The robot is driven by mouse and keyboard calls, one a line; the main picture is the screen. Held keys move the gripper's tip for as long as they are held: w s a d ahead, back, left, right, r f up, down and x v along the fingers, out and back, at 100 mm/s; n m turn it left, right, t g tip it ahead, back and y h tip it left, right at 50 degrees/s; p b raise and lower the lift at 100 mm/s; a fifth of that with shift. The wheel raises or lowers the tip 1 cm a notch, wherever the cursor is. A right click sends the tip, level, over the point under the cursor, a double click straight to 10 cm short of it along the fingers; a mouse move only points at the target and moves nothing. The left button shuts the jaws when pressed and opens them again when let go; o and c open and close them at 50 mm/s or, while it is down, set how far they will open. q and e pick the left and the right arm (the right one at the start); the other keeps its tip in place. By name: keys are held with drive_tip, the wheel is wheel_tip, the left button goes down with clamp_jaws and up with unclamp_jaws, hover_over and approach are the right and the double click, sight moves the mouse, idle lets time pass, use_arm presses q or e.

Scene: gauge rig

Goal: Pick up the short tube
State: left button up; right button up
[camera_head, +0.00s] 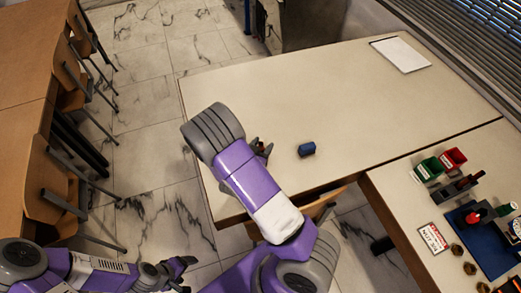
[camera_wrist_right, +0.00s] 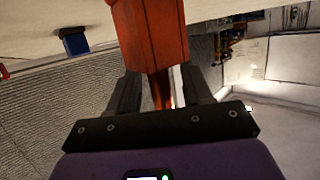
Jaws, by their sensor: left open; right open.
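A short dark blue piece (camera_head: 306,150) lies on the pale table, right of my right gripper. It also shows at upper left in the right wrist view (camera_wrist_right: 74,42). My right gripper (camera_head: 264,149) is low over the table's near part, mostly hidden behind my arm. In the right wrist view an orange-red piece (camera_wrist_right: 150,35) stands between the open fingers (camera_wrist_right: 160,92); contact cannot be told. Only a small orange-brown bit of it shows in the head view. Which piece is the short tube is not clear. My left gripper (camera_head: 184,272) is open and empty, left of the table.
The pale table (camera_head: 330,85) is mostly bare, with a white sheet (camera_head: 401,54) at its far right. A side table holds green (camera_head: 428,169) and red (camera_head: 453,159) bins, a blue mat (camera_head: 487,245), a label card (camera_head: 433,238) and several brass pieces. Chairs stand at left.

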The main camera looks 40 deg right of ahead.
drive_tip(key=shift+w+d+f, duration=0.15)
drive_tip(key=shift+w+d, duration=0.05)
drive_tip(key=shift+d, duration=0.2)
clamp_jaws()
